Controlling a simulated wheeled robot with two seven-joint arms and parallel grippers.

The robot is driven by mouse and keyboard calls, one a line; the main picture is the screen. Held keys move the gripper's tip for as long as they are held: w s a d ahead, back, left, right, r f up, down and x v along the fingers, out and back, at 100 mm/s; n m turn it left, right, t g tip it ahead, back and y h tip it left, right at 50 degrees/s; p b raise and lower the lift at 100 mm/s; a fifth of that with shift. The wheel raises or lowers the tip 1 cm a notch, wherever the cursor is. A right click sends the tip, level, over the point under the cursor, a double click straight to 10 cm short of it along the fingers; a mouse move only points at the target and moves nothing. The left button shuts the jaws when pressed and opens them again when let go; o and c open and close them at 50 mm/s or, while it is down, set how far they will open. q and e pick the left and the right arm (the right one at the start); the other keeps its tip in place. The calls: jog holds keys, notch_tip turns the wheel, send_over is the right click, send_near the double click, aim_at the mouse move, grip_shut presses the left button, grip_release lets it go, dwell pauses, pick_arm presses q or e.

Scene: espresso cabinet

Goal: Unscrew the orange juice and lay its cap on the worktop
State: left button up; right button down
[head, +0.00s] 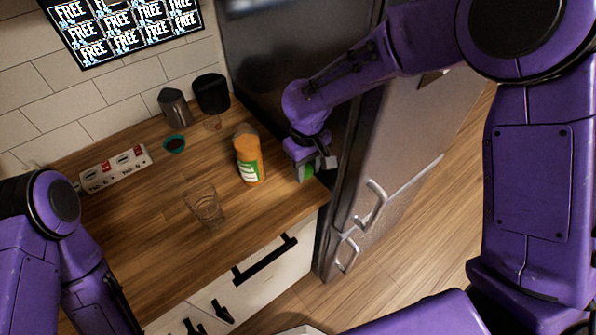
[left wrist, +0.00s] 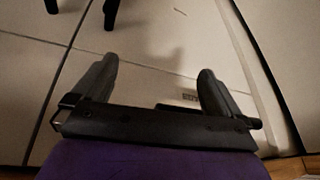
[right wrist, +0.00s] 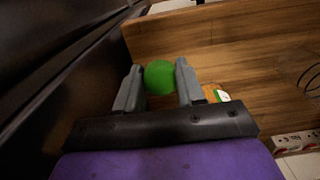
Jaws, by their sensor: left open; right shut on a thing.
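The orange juice bottle (head: 248,160) stands upright on the wooden worktop (head: 150,235), with a green and white label and no cap visible on its top. My right gripper (head: 311,172) is right of the bottle, near the worktop's right edge. It is shut on the green cap (head: 306,172). The cap (right wrist: 160,77) shows between the fingers in the right wrist view, with part of the bottle (right wrist: 212,93) to its right. I cannot tell whether the cap touches the worktop. My left gripper (left wrist: 157,78) is open and empty, away from the bottle.
An empty glass (head: 205,206) stands left of the bottle. A small teal bowl (head: 174,144), a metal pitcher (head: 175,108) and a dark container (head: 211,93) are behind. A power strip (head: 115,168) lies at the left. The dark fridge (head: 285,60) borders the worktop on the right.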

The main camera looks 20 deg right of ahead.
jog(key=w+f, duration=0.1)
jog(key=f, duration=0.1)
jog(key=w+f, duration=0.2)
jog(key=shift+w+a+p, duration=0.2)
jog(key=shift+p, duration=0.2)
notch_tip(320, 180, down, 3)
jog(key=shift+a+f+p, duration=0.1)
jog(key=shift+a+p, duration=0.05)
jog(key=shift+p, duration=0.8)
jog(key=shift+w+f, duration=0.1)
jog(key=shift+f, duration=0.05)
jog(key=shift+f, duration=0.15)
jog(key=c, duration=0.7)
grip_release()
jog(key=shift+r, duration=0.3)
notch_tip(320, 180, up, 12)
jog(key=b, duration=0.3)
